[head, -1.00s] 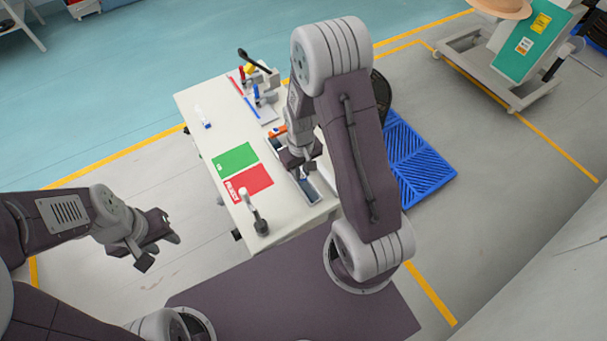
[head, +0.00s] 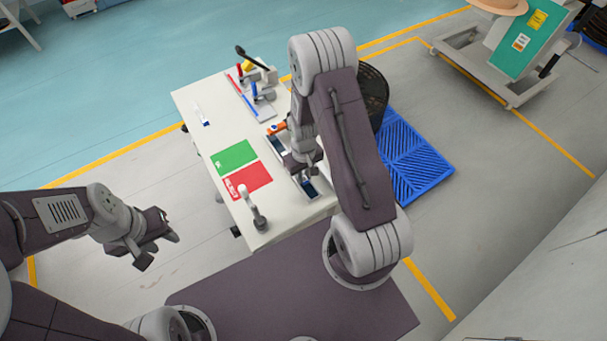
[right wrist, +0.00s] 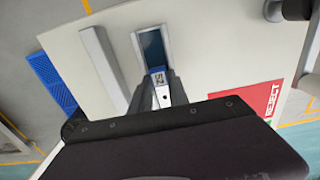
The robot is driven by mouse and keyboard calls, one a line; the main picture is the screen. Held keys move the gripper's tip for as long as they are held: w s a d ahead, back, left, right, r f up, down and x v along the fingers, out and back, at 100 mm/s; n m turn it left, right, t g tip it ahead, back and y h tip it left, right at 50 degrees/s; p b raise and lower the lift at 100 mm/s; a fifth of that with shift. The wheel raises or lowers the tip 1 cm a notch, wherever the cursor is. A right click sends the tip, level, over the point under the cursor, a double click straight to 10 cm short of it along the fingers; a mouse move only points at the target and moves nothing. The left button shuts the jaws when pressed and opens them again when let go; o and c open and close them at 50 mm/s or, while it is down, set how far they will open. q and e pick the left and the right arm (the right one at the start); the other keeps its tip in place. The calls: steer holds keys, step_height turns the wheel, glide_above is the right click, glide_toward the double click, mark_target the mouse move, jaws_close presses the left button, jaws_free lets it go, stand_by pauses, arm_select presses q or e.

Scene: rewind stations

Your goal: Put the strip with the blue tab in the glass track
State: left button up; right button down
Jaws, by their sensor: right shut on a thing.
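My right gripper (head: 303,168) is low over the right side of the white table. In the right wrist view, my right gripper (right wrist: 163,92) is shut on a narrow white strip (right wrist: 163,97) with a blue band and dark marking near its end. The strip's far end lies at the near end of a grey tray (right wrist: 137,45) with a dark blue inside; I cannot tell whether they touch. Another narrow white piece with a blue end (head: 206,123) lies at the table's left; I cannot tell whether it is the glass track. My left gripper (head: 155,243) is open and empty, off the table.
A green mat (head: 233,157) and a red mat (head: 249,178) lie mid-table. A grey-handled fixture (head: 255,215) stands at the front. A blue pallet (head: 412,160) and a black basket (head: 373,92) are right of the table.

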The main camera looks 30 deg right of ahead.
steer(key=shift+f, duration=0.3)
steer(key=c, duration=1.3)
jaws_free()
steer(key=shift+o, duration=0.2)
steer(key=shift+r, duration=0.1)
step_height(320, 180, up, 13)
steer(key=s+a+r+m+t, duration=0.1)
steer(key=s+a+r, duration=0.3)
steer(key=s, duration=0.4)
steer(key=shift+a+r+p, duration=0.3)
steer(key=shift+a+p, duration=0.05)
steer(key=shift+a, duration=0.05)
